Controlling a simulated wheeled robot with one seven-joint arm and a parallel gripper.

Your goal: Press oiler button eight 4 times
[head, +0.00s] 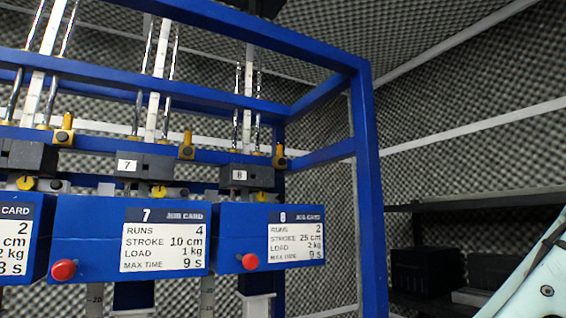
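Station eight has a black block with an "8" label (239,175) on the blue frame. A yellow fitting with a dark base (279,156) stands just right of this block, and a small yellow piece (261,196) sits under it. I cannot tell which yellow part is the oiler button. Below is a blue box (228,222) with a red button (250,261) and a job card (296,237) reading runs 2, stroke 25 cm, load 2 kg, max time 9 s. My gripper is out of view; only a pale part of my arm shows at the lower right.
Station seven's blue box (85,225), with its own red button (63,270) and yellow fitting (187,146), stands to the left. A blue frame post (368,200) rises right of station eight. A dark shelf (450,207) stands at the right by the foam wall.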

